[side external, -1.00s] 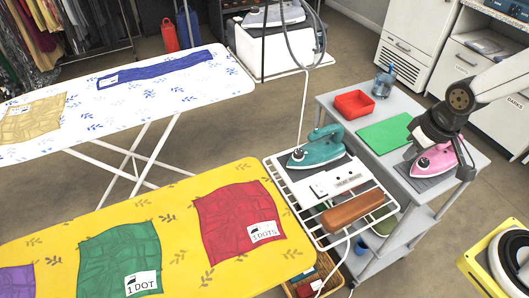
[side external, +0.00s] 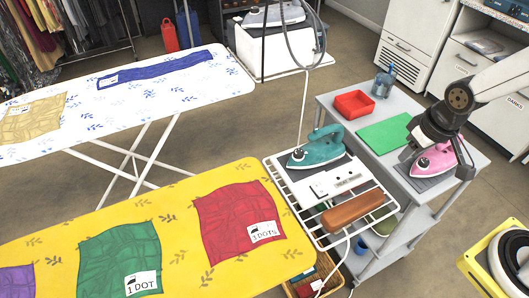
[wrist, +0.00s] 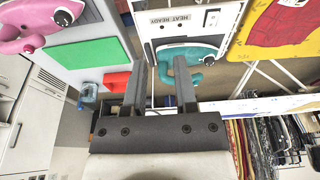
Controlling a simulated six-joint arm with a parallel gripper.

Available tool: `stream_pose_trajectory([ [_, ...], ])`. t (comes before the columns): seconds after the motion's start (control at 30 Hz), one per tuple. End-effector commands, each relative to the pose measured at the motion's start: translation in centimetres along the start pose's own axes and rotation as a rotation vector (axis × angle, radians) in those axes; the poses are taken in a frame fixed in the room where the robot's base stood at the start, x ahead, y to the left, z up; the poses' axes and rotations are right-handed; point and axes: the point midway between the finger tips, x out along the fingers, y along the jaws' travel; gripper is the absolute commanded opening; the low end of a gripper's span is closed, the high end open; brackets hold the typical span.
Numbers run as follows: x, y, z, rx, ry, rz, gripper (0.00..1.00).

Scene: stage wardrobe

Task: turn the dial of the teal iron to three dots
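The teal iron (side external: 318,148) rests on the white wire rack at the end of the yellow ironing board, with a round dial (side external: 298,155) on its near left side. In the wrist view the teal iron (wrist: 186,52) shows beyond and partly behind my right finger, with its dark dial (wrist: 209,60) to the right of that finger. The dial's setting is too small to read. My gripper (wrist: 160,64) is open and empty, its two fingers apart. In the side view it is over the grey cart by the pink iron, well right of the teal iron.
A pink iron (side external: 435,160) stands on the grey cart (side external: 330,101) close to my gripper. A red tray (side external: 354,104), a green mat (side external: 385,134) and a blue bottle (side external: 384,82) are also there. A brown-handled item (side external: 352,210) lies on the rack beside a white panel (side external: 338,181).

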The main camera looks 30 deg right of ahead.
Motion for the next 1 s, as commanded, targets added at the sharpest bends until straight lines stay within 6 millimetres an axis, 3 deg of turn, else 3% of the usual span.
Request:
stream_pose_trajectory([
  [0.03, 0.0, -0.1, -0.2, -0.008, -0.001, 0.0, 0.54],
  [0.1, 0.1, -0.2, -0.7, -0.029, -0.005, -0.001, 0.76],
  [0.13, 0.2, -0.2, -0.9, -0.042, -0.007, -0.002, 0.8],
  [0.27, 0.7, -0.7, -2.8, -0.127, -0.022, -0.006, 0.8],
  [0.47, 2.0, -2.1, -7.1, -0.341, -0.056, -0.02, 0.8],
  [0.7, 4.5, -4.5, -12.3, -0.638, -0.102, -0.049, 0.8],
  [1.0, 8.6, -8.2, -17.5, -1.007, -0.153, -0.097, 0.8],
])
